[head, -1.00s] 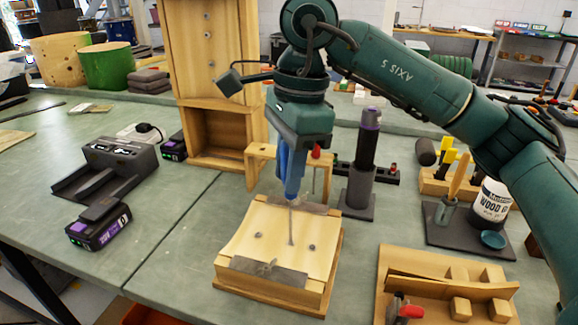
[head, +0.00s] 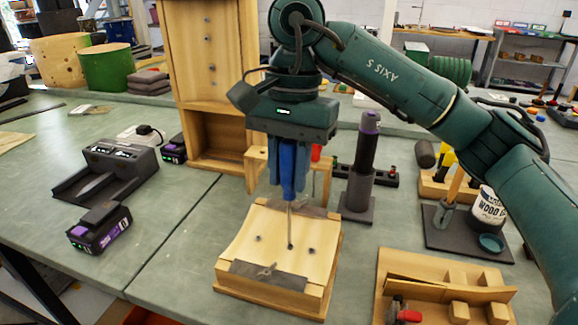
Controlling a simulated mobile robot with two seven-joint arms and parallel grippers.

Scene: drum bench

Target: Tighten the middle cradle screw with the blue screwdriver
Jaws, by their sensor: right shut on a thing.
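My right gripper (head: 288,172) points down and is shut on the blue screwdriver (head: 287,165). The screwdriver stands about upright, with its thin metal shaft below the fingers. The wooden cradle (head: 245,228) sits on the bench under it, with a curved pale top. The shaft's tip is at or just above the middle screw (head: 290,246); I cannot tell whether they touch. Two other dark screws, a left one (head: 258,238) and a right one (head: 311,251), show in the cradle's top. My left gripper is not in view.
A dark upright tool on a stand (head: 358,190) is right of the cradle. A wooden rack (head: 258,160) stands behind it. A wooden tray (head: 440,290) is at front right. A charger (head: 115,165) and battery (head: 98,230) are at left. Bench left of the cradle is clear.

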